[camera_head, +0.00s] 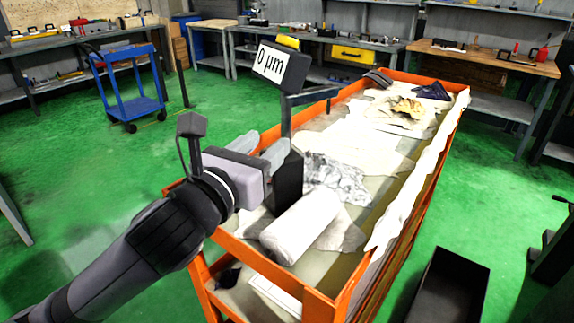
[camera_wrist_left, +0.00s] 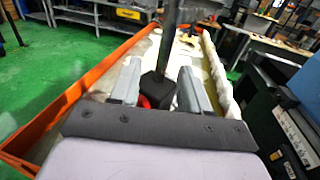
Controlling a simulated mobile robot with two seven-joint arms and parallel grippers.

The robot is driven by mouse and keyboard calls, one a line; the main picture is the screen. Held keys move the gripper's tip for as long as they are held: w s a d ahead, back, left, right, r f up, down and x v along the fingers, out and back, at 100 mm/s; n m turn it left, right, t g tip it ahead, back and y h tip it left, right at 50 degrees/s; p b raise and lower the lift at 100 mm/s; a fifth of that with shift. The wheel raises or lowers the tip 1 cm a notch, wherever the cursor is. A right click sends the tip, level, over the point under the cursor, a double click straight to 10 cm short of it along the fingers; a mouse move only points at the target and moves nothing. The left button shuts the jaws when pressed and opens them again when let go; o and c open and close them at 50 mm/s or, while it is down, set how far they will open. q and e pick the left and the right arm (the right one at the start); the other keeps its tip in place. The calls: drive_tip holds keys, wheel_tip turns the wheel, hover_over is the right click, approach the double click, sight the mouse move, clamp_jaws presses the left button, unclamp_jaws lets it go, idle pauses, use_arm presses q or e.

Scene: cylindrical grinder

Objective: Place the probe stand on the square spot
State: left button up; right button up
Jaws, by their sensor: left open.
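The probe stand (camera_head: 288,182) has a black block base, a dark upright post and a "0 µm" display on top. It stands on the orange cart (camera_head: 262,262), near its closer end. A small red part shows beside the base. I cannot make out a square spot. My right gripper is not in view.
A white roll (camera_head: 303,228) and crumpled cloths (camera_head: 360,140) lie on the cart around the stand. A dark open box (camera_head: 450,285) is on the floor at the lower right. A blue trolley (camera_head: 130,88) and workbenches stand behind. Green floor is clear to the left.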

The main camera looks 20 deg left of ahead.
sight(284, 128)
use_arm(q)
drive_tip(key=w, duration=0.2)
drive_tip(key=w+d+p, duration=0.1)
drive_tip(key=w, duration=0.2)
drive_tip(key=shift+w+d+r, duration=0.2)
drive_tip(key=shift+w, duration=0.05)
drive_tip(key=shift+w+d, duration=0.1)
drive_tip(key=shift+w, duration=0.65)
clamp_jaws()
drive_tip(key=shift+f, duration=0.1)
idle(0.6)
drive_tip(key=shift+r, duration=0.3)
